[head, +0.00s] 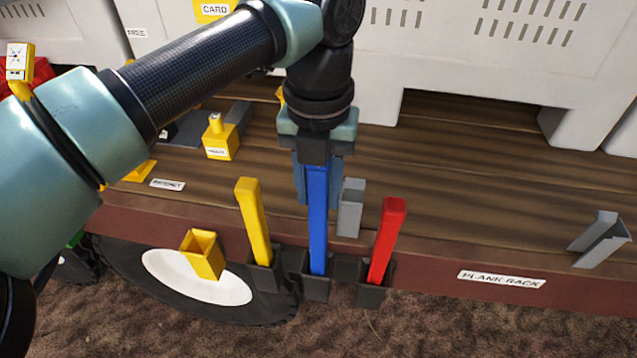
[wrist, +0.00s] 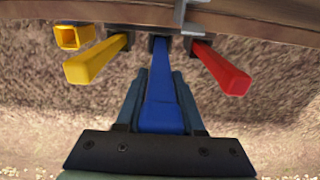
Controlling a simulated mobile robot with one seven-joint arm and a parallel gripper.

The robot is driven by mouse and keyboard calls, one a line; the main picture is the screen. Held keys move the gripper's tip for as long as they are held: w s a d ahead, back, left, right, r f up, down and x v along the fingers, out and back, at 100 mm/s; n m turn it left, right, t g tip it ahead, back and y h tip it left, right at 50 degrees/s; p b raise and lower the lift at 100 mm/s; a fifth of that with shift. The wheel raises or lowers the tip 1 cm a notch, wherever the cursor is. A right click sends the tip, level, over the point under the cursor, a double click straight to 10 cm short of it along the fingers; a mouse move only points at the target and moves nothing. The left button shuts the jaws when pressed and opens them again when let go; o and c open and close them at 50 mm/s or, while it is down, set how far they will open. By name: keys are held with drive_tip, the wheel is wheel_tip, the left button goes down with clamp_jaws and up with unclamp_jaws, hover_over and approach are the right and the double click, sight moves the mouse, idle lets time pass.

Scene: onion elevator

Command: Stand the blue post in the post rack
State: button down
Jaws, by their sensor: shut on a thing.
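The blue post (head: 318,215) stands upright between the yellow post (head: 253,220) and the red post (head: 388,240). Its lower end is at the middle dark socket (head: 318,290) of the post rack on the wagon's side; how deep it sits inside I cannot tell. My gripper (head: 317,180) is shut on the upper part of the blue post, from above. In the wrist view the blue post (wrist: 160,90) runs from between my fingers to the rack, with the yellow post (wrist: 97,60) to its left and the red post (wrist: 222,68) to its right.
An empty yellow square holder (head: 203,255) is left of the rack. A grey bracket (head: 350,208) stands just right of my gripper, and another grey bracket (head: 600,238) is at the far right by the plank rack label (head: 501,279). White bins (head: 480,60) stand behind on the wooden deck.

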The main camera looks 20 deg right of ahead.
sight(318, 224)
drive_tip(key=shift+f+b, duration=2.8)
drive_tip(key=shift+f, duration=0.95)
drive_tip(key=shift+c, duration=2.2)
unclamp_jaws()
